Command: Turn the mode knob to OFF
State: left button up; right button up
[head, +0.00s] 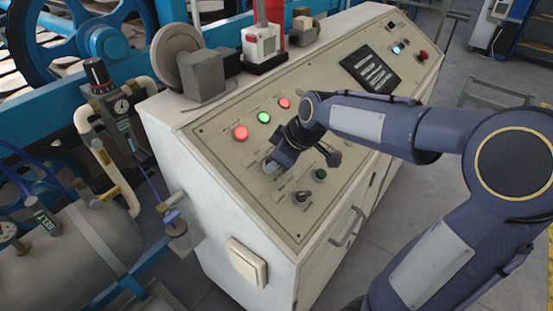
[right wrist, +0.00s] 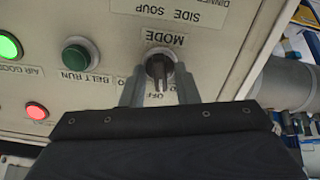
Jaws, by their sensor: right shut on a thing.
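The mode knob (right wrist: 157,64) is a dark round knob with a raised grip bar, below an upside-down MODE label in the right wrist view. My right gripper (right wrist: 158,93) has one grey finger on each side of the knob and is shut on it. The bar runs roughly up and down in that view, towards a partly covered OFF label (right wrist: 155,97). In the head view my right gripper (head: 270,165) is at the near left part of the sloping panel, and it hides the knob. My left gripper is not in view.
The white control console (head: 225,150) carries lit red and green lamps, and another black knob (head: 302,196) near its front edge. A green button (right wrist: 76,54) marked BELT RUN is beside the mode knob. A round plate-like part (head: 176,55) stands on the console's back.

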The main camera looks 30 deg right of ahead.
jog(key=shift+m, duration=1.2)
jog(key=o, duration=0.6)
jog(key=shift+o, duration=0.2)
jog(key=shift+r, duration=0.1)
jog(key=v, duration=0.7)
jog(key=shift+s+r, duration=0.2)
jog(key=shift+r, duration=0.1)
